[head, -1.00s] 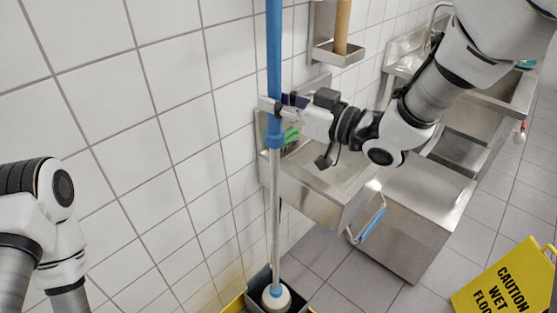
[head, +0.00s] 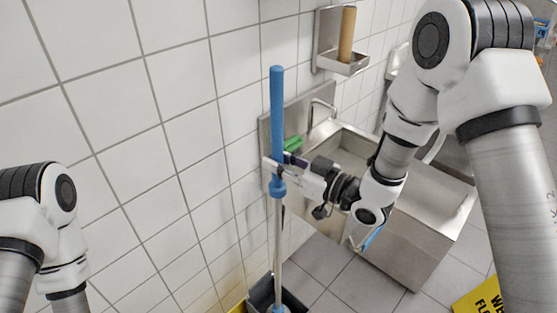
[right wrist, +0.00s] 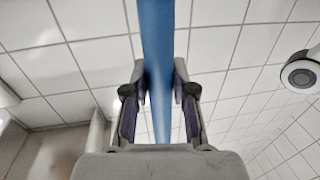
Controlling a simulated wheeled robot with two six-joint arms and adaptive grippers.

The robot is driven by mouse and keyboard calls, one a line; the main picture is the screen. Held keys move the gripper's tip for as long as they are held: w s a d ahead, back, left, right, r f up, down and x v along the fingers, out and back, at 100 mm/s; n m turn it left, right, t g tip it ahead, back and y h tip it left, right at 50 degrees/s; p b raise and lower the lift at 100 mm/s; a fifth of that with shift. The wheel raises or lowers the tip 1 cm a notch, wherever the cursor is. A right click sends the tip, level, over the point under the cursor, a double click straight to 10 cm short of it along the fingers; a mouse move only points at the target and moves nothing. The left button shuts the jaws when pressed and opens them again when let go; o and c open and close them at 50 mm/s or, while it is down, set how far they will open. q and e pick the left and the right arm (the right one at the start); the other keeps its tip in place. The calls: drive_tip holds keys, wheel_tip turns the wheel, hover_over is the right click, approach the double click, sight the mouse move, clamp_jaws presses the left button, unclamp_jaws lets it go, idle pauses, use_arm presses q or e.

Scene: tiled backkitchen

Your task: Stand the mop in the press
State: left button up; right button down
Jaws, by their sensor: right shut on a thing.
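The mop stands nearly upright, with a blue handle (head: 277,110) above a silver pole (head: 278,235). My right gripper (head: 278,170) is shut on the lower part of the blue handle. In the right wrist view the handle (right wrist: 157,50) runs between the two fingers (right wrist: 160,95). The mop's lower end, with a blue collar (head: 279,308), is at the dark grey press (head: 262,291) at the bottom edge of the head view. The mop head is cut off there, so I cannot tell how it sits. My left arm shows at the left; its gripper is out of view.
A steel sink (head: 345,150) and a steel cabinet (head: 405,235) stand to the right. A wall holder (head: 340,63) hangs above. The tiled wall is close behind the mop.

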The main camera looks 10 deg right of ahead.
drive_tip(key=c, duration=1.1)
unclamp_jaws()
drive_tip(key=shift+o, duration=0.7)
drive_tip(key=shift+w+f, duration=0.1)
drive_tip(key=shift+d, duration=0.15)
drive_tip(key=b+v, duration=0.2)
drive_tip(key=v, duration=0.9)
drive_tip(key=s+d+f+m+g+h, duration=0.1)
drive_tip(key=s+f+m+g+h, duration=0.2)
drive_tip(key=f, duration=0.8)
drive_tip(key=s+d+f+m+g+h, duration=0.1)
drive_tip(key=s+f+m+g+h, duration=0.2)
drive_tip(key=f, duration=0.8)
drive_tip(key=s+d+f+m+g+h, duration=0.3)
drive_tip(key=s+f+g+h, duration=0.3)
drive_tip(key=s+f, duration=0.9)
drive_tip(key=shift+s+d+g, duration=0.35)
drive_tip(key=shift+s+g, duration=0.25)
drive_tip(key=shift+s, duration=0.4)
